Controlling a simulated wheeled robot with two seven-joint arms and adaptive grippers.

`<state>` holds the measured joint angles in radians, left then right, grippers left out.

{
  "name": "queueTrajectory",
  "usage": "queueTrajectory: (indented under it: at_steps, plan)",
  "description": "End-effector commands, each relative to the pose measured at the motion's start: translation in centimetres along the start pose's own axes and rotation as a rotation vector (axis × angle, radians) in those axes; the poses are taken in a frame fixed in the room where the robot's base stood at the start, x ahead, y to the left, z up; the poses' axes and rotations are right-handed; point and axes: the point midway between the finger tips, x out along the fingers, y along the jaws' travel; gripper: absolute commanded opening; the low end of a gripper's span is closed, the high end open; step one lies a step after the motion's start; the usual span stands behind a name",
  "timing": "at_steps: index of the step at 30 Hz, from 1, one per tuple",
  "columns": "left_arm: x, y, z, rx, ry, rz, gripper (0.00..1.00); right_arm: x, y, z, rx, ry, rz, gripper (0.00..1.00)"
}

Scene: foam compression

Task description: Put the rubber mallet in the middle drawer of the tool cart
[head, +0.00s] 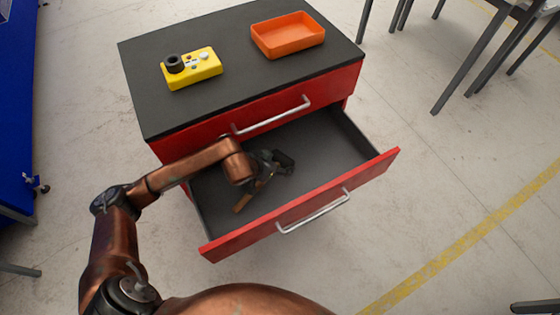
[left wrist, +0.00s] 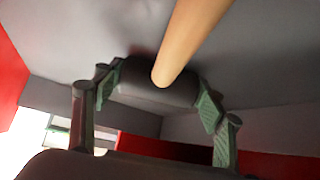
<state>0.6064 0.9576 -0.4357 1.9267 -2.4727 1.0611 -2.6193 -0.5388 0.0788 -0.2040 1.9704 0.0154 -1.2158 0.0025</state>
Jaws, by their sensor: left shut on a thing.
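The rubber mallet has a tan wooden handle (head: 243,203) and a dark head (left wrist: 155,95). My left gripper (head: 272,164) is down inside the open drawer of the red tool cart and is shut on the mallet's head. In the left wrist view the head lies between the two fingers (left wrist: 158,100) and the handle runs to the upper right. In the head view the gripper hides most of the head. The open drawer (head: 325,140) has a grey floor and a red front, below a shut upper drawer. I cannot tell whether the mallet touches the drawer floor.
On the cart's dark top (head: 230,35) are a yellow box with knobs (head: 195,72) and an orange tray (head: 288,36). The drawer's right part is empty. A blue bench (head: 15,110) stands at the left, grey table legs (head: 470,60) at the upper right.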

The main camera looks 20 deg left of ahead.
Motion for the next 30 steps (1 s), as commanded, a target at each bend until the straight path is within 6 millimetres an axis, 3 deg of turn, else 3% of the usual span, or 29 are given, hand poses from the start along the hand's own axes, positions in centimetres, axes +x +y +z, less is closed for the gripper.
queueTrajectory:
  at_steps: [12, 13, 20, 30]
  plan:
    - [0.09, 0.03, 0.06, 0.001, 0.002, 0.0, 0.26, -0.44, -0.11, -0.05, 0.0, -0.002, -0.002, 0.37]
    - [0.1, 0.02, 0.16, 0.001, 0.0, 0.0, 0.67, -0.55, -0.13, -0.09, 0.0, -0.001, -0.002, 0.37]
    - [0.08, 0.02, 0.15, 0.0, 0.0, 0.0, 0.82, -0.54, -0.17, -0.08, 0.001, -0.001, -0.002, 0.37]
    - [-0.03, 0.03, 0.05, 0.0, 0.0, 0.0, 0.82, -0.51, -0.16, -0.04, 0.001, 0.0, -0.002, 0.37]
